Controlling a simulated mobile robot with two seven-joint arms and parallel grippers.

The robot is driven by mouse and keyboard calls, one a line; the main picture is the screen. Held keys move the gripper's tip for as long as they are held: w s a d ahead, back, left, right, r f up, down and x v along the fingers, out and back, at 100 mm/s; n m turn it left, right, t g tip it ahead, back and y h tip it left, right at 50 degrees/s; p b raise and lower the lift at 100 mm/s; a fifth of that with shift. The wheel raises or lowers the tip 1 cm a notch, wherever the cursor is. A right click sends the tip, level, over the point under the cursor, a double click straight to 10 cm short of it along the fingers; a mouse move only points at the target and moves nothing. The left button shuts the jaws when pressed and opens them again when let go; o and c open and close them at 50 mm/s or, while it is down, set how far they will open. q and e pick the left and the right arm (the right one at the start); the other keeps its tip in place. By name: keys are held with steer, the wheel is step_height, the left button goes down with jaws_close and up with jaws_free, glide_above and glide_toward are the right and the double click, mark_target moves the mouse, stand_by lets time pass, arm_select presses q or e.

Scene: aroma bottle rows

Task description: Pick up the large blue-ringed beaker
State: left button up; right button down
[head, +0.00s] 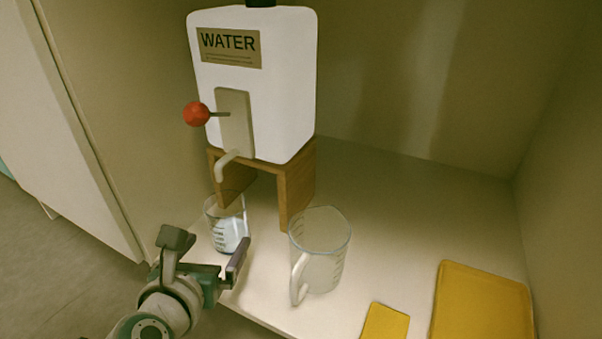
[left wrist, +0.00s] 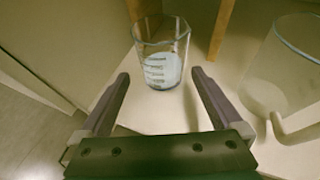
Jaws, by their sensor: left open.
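The large beaker (head: 322,262) is clear, with a bluish rim and a pale handle toward the front left. It stands upright on the shelf, right of the dispenser's wooden stand. Part of it shows at the right edge of the left wrist view (left wrist: 275,75). A smaller clear beaker (head: 228,230) with white markings and pale bluish contents stands under the spout. My left gripper (head: 207,252) is open and empty at the shelf's front left edge. In the left wrist view its fingers (left wrist: 160,78) point toward the smaller beaker (left wrist: 160,62), with the large beaker to their right.
A white WATER dispenser (head: 275,85) with a red-knobbed lever (head: 197,114) sits on a wooden stand (head: 297,185). Yellow pads (head: 480,305) lie at the front right of the shelf. Cabinet walls close the sides and back. The shelf behind the large beaker is clear.

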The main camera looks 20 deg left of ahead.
mark_target(223, 233)
arm_select(q)
steer(key=b+x, duration=0.2)
steer(key=x, duration=0.3)
steer(key=shift+d+r+b, duration=0.15)
steer(key=shift+b, duration=0.15)
steer(key=shift+w+b, duration=0.3)
steer(key=shift+w, duration=0.2)
steer(key=shift+s, duration=0.1)
steer(key=shift+c, duration=0.4)
steer(key=c, duration=1.2)
steer(key=shift+c, duration=0.6)
